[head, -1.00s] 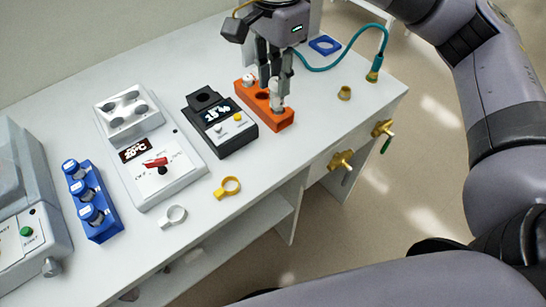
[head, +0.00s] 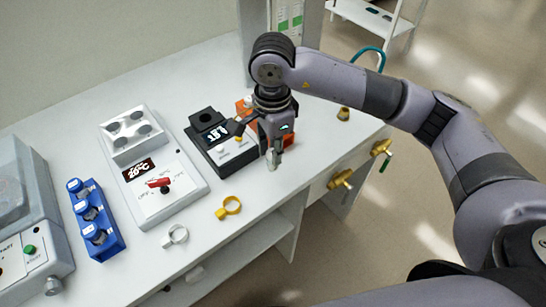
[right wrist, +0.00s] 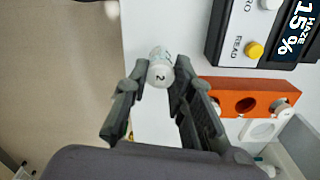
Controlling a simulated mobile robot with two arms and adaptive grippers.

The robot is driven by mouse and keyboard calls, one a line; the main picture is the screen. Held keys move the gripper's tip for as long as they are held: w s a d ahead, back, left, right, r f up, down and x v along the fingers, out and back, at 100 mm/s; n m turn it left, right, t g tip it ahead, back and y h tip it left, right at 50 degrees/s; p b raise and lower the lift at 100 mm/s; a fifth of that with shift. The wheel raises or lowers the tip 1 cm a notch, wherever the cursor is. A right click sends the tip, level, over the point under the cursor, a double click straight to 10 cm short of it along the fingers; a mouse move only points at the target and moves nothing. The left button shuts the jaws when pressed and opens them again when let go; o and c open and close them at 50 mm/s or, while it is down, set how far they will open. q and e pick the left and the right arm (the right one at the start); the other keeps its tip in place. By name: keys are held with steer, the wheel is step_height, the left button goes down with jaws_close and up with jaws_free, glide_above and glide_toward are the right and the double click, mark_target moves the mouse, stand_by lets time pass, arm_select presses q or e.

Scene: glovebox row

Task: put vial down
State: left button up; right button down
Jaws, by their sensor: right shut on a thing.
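My right gripper (head: 273,153) is shut on a vial (head: 270,163), just in front of the orange rack and near the table's front edge. In the right wrist view the vial's white cap (right wrist: 160,74), marked 2, sits between the fingertips of the right gripper (right wrist: 158,84). The orange rack (right wrist: 235,84) is beside it, with an open hole and a white-capped vial at its right end. In the head view my arm and gripper partly hide the orange rack (head: 242,104). I cannot tell the gap between the held vial and the table. My left gripper is out of view.
A black haze meter (head: 222,155) reading 15% stands left of my gripper. Yellow (head: 228,207) and white rings (head: 174,236) lie near the front edge.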

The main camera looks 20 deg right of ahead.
step_height(320, 180, down, 4)
steer(key=shift+r+p, duration=0.15)
steer(key=shift+p, duration=0.2)
steer(key=shift+f, duration=0.25)
steer(key=shift+f, duration=0.15)
steer(key=c, duration=1.4)
jaws_free()
